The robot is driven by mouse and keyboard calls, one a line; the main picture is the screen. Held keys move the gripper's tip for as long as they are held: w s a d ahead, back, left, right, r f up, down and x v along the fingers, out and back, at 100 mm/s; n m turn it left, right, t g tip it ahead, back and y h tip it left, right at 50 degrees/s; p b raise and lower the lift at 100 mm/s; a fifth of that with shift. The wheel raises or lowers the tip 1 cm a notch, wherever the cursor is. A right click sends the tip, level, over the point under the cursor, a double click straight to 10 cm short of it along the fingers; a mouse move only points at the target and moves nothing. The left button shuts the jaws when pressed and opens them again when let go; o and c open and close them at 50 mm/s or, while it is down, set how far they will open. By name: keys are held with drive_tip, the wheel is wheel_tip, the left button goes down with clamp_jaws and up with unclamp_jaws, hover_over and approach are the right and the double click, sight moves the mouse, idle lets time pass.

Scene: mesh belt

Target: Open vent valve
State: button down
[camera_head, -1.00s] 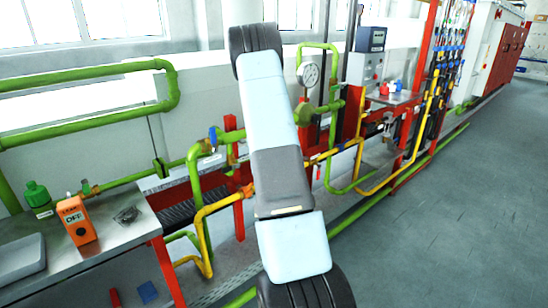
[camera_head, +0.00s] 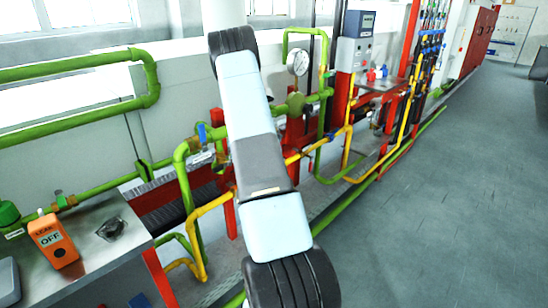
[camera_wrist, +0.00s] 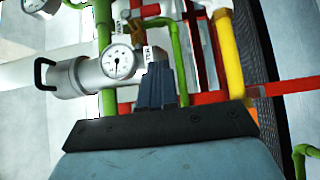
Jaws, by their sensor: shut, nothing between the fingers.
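In the wrist view, my gripper (camera_wrist: 158,72) is shut and empty, its dark fingers pointing up the picture. Just beyond the fingertips is a white tag (camera_wrist: 149,54) whose lettering is hard to read. A second small white tag (camera_wrist: 120,27) hangs higher on the green pipework and may read "VENT", but is too small to be sure. I cannot clearly make out the vent valve's handle or its position. In the head view, a blue valve handle (camera_head: 202,133) stands on green pipe left of my arm; which valve it is, I cannot tell. My arm hides the gripper there.
A round gauge (camera_wrist: 119,62) on a grey cylinder is left of the fingers. A yellow pipe (camera_wrist: 229,55) and red bars are at the right. In the head view, a steel bench (camera_head: 92,262) carries an orange "LEAK OFF" box (camera_head: 53,241). Grey floor (camera_head: 440,220) is clear at right.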

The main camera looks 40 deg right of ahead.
drive_tip(key=s+d+x, duration=0.2)
drive_tip(key=x, duration=1)
drive_tip(key=shift+w+d, duration=0.25)
drive_tip(key=shift+d, duration=0.05)
drive_tip(key=shift+d, duration=0.1)
